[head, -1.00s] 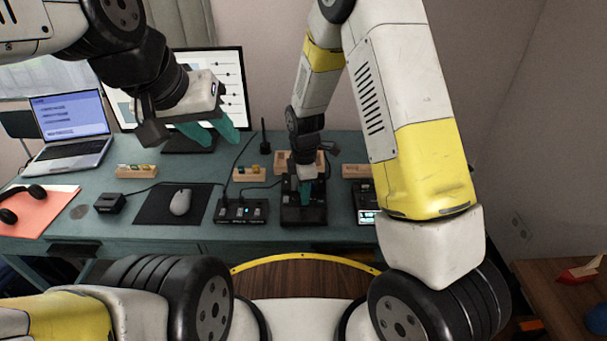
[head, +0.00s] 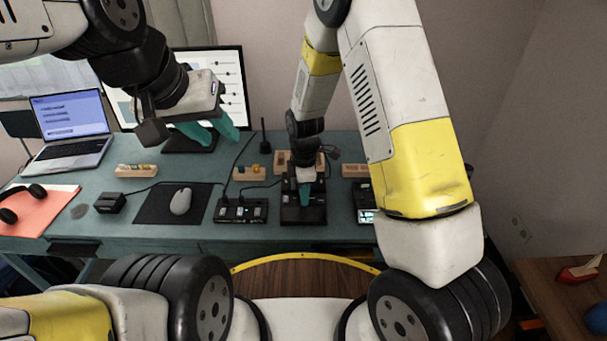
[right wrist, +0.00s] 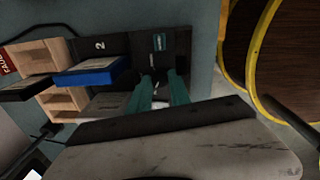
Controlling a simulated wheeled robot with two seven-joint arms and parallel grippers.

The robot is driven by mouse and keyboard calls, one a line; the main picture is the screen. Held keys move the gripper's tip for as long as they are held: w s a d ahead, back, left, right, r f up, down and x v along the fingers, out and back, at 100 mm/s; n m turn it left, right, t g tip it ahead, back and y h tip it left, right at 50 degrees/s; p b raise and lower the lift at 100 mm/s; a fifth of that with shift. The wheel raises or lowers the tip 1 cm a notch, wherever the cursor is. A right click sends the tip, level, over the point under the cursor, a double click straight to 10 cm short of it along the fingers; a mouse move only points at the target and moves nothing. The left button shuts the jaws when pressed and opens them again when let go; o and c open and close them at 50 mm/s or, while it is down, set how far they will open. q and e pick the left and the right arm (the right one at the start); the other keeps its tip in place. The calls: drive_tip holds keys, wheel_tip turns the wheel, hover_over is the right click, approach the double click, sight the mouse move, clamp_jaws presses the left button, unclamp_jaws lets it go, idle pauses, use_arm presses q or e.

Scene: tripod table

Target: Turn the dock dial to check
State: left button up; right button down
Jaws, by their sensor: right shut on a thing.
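The black dock (head: 291,214) stands near the front edge of the desk, under my right gripper (head: 305,189). In the right wrist view, the dock (right wrist: 121,46) has a "2" mark, a small lit display (right wrist: 158,42) and a blue drive (right wrist: 92,74) in a slot. The teal fingers of my right gripper (right wrist: 163,78) point down at the dock beside the blue drive and are shut on the dial, which they mostly hide. The dial's setting cannot be read. My left gripper (head: 217,136) hangs open and empty above the back of the desk.
A black switch box (head: 241,211) stands left of the dock, and a device with a lit screen (head: 366,216) right of it. Wooden racks (head: 249,174) stand behind. A mouse (head: 181,201), a laptop (head: 69,130) and headphones (head: 22,200) are further left.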

drive_tip(key=m, duration=0.6)
drive_tip(key=shift+a, duration=0.1)
drive_tip(key=m, duration=0.6)
drive_tip(key=shift+w+m, duration=0.1)
drive_tip(key=shift+m, duration=0.3)
drive_tip(key=m, duration=0.5)
drive_tip(key=shift+h, duration=0.3)
drive_tip(key=m, duration=0.5)
drive_tip(key=shift+w+g, duration=0.1)
drive_tip(key=shift+g, duration=0.3)
drive_tip(key=shift+m, duration=0.3)
drive_tip(key=c, duration=1.5)
unclamp_jaws()
